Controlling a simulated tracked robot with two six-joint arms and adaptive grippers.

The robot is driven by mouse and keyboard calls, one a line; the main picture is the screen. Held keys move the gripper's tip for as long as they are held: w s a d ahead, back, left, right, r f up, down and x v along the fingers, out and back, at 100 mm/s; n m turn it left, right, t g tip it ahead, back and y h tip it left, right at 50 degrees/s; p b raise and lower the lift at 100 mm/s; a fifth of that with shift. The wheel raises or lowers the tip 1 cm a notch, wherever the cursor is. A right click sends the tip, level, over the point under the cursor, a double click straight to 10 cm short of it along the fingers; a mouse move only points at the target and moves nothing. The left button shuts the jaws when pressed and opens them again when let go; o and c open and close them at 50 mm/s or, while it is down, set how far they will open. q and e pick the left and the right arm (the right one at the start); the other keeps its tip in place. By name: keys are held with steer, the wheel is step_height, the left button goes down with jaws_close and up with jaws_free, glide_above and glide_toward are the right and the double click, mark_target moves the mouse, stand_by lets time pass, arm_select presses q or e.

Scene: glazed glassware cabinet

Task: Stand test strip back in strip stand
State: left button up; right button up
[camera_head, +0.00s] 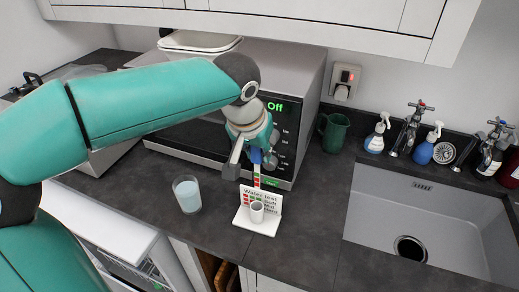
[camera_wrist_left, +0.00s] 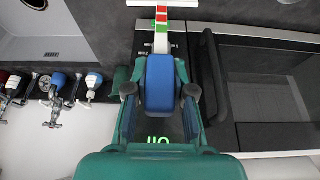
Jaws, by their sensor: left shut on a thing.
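My left gripper (camera_head: 258,157) is shut on the blue grip of the test strip (camera_head: 257,178), above and behind the strip stand. The strip hangs down, and its lower end meets the top edge of the stand's card in the picture; I cannot tell whether they touch. In the left wrist view the blue grip of the strip (camera_wrist_left: 160,85) sits between the fingers of my left gripper (camera_wrist_left: 160,95), with red, white and green bands beyond. My right gripper is not visible.
A glass of pale blue liquid (camera_head: 187,195) stands left of the stand. A microwave (camera_head: 300,75) is close behind the gripper. A green mug (camera_head: 334,132), soap bottles and taps stand at the back right, beside the sink (camera_head: 430,215). Counter right of the stand is clear.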

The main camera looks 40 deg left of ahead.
mark_target(257, 183)
arm_select(q)
steer(key=shift+f+b, duration=1.85)
steer(key=shift+f, duration=0.7)
steer(key=shift+f+b, duration=2.8)
steer(key=shift+f, duration=0.35)
steer(key=o, duration=0.9)
steer(key=v, duration=1.2)
